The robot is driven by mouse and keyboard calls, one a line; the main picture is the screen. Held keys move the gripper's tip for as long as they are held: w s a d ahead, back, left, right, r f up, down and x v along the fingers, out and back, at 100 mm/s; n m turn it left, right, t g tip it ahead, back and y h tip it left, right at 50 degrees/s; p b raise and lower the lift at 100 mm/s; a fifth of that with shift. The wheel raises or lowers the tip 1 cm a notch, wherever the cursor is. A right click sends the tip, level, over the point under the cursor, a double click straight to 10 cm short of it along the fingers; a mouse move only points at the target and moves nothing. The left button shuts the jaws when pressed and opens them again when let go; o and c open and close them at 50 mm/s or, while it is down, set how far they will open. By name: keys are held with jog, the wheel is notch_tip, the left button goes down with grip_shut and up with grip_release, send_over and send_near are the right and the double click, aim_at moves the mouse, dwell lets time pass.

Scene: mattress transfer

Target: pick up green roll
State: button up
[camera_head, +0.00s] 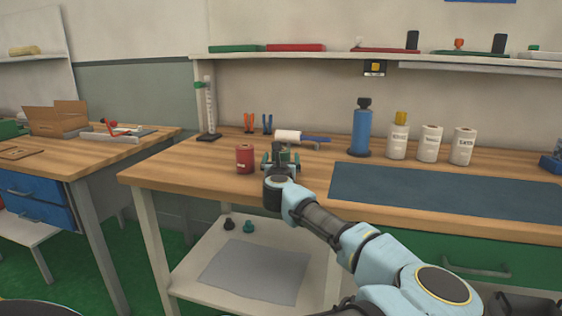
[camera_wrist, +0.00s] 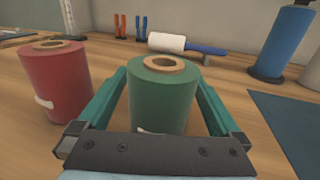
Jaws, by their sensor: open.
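The green roll (camera_wrist: 163,98) stands upright on the wooden workbench in the wrist view, with a brown core hole on top. My gripper (camera_wrist: 158,92) is open, with one finger on each side of the roll; I cannot tell whether either finger touches it. In the head view my gripper (camera_head: 281,160) hides most of the green roll. A red roll (camera_head: 245,158) stands upright just left of my gripper; it also shows in the wrist view (camera_wrist: 55,80), close to the left finger.
A white roller with a blue handle (camera_head: 290,136) lies behind the green roll. Orange and blue pliers (camera_head: 250,123) stand behind it. A dark blue mat (camera_head: 440,190) lies flat on the bench.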

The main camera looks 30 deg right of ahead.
grip_shut()
dwell(0.8)
